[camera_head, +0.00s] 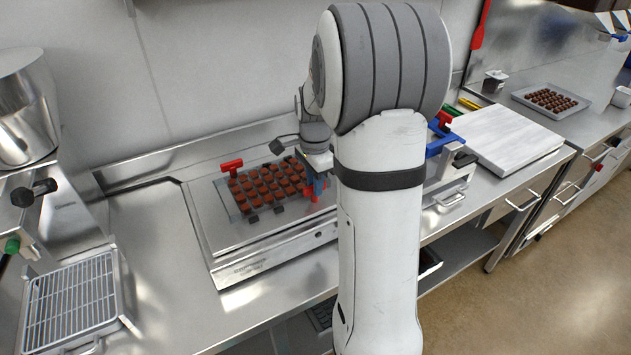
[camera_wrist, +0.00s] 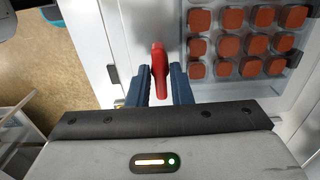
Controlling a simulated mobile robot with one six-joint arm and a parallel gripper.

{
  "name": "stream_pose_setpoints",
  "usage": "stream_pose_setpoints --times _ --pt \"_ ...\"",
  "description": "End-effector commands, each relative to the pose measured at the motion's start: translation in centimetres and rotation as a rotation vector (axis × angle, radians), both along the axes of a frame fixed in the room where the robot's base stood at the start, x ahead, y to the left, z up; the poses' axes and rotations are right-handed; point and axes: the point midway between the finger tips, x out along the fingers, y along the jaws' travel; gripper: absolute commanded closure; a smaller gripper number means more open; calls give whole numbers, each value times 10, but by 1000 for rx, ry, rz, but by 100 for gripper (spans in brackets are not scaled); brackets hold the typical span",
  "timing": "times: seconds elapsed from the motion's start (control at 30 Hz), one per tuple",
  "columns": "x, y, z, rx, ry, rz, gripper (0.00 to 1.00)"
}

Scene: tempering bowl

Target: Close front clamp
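In the head view, the mould with brown chocolates (camera_head: 262,184) lies on a steel tray unit (camera_head: 228,228). The front clamp's red handle (camera_head: 313,194) is at the right end of the mould, partly hidden by my gripper (camera_head: 319,184). Another red clamp handle (camera_head: 231,166) is at the mould's left end. In the wrist view, the front clamp's red handle (camera_wrist: 158,68) stands up between the two blue fingers of my gripper (camera_wrist: 160,78). The fingers are close to its sides; I cannot tell whether both touch it. The clamp's base is hidden.
My arm covers the middle of the head view. To the right are a blue-and-red fixture (camera_head: 441,134), a white board (camera_head: 506,137) and a tray of chocolates (camera_head: 560,112). A wire rack (camera_head: 72,300) is at the lower left. The counter between rack and unit is clear.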

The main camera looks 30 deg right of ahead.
Motion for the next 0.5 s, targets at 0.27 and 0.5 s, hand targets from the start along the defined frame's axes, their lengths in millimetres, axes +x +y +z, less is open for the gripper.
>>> stream_pose_setpoints --times 0.27,0.5 --pt "0 0 0 0 -1 1 100" --pt "0 0 0 0 -1 45 100"
